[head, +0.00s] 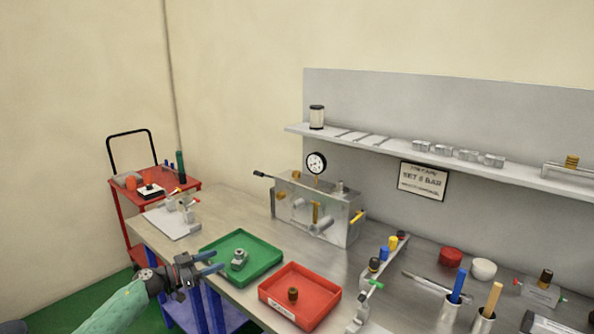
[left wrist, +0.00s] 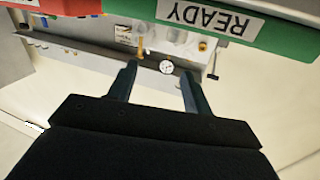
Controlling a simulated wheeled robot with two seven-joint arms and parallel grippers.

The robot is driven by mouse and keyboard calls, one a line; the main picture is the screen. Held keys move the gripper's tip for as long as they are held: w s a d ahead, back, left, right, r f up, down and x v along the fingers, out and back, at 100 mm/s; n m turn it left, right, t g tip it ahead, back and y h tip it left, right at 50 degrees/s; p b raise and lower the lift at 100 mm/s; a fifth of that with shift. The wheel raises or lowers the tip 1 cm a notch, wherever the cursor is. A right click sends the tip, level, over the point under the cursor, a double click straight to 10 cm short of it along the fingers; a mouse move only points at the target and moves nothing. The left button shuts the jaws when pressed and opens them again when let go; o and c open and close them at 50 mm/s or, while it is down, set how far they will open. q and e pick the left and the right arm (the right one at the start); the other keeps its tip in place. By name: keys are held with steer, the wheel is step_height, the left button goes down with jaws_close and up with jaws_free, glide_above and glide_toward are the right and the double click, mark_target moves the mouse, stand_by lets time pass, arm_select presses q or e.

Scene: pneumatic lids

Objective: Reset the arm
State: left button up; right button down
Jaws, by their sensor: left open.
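My left gripper (head: 211,264) is in the head view at the lower left. It is open and empty, in front of the green tray (head: 266,266). In the left wrist view its two dark fingers (left wrist: 157,88) stand apart with nothing between them. The green tray's front with a READY label (left wrist: 210,17) shows at the top of that view. A small metal fitting (head: 239,260) lies in the green tray. My right gripper is not in view.
A red tray (head: 320,293) with a small brown part (head: 293,294) stands right of the green one. A metal box with a gauge (head: 316,163) stands behind. A red cart (head: 128,220) is at the left. Cups with handles (head: 450,310) crowd the right side.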

arm_select(q)
steer(key=s+d+t, duration=0.1)
steer(key=d+n+t, duration=0.1)
steer(key=s+d+f+n+t+y, duration=0.1)
steer(key=shift+s+d+t, duration=0.35)
steer(key=shift+d+t, duration=0.05)
steer(key=s+f+n+g+y, duration=0.1)
steer(key=s+f+n+y, duration=0.5)
steer(key=s, duration=0.5)
steer(key=s+f+n+y, duration=0.4)
steer(key=s+f+y, duration=0.35)
steer(key=s, duration=0.25)
steer(key=s+d+f+m+g, duration=0.15)
steer(key=s+g, duration=0.35)
steer(key=s, duration=0.9)
steer(key=s+d+f+m+g, duration=0.1)
steer(key=s+d+f+g, duration=0.3)
steer(key=s, duration=1)
steer(key=s+d+f+g, duration=0.1)
steer(key=s+f, duration=0.1)
steer(key=f, duration=1.7)
steer(key=s+d+f+g, duration=0.1)
steer(key=s+f+g, duration=0.1)
steer(key=f, duration=1.7)
steer(key=shift+s+f+h, duration=0.15)
steer(key=shift+f+h, duration=0.2)
steer(key=shift+h, duration=0.1)
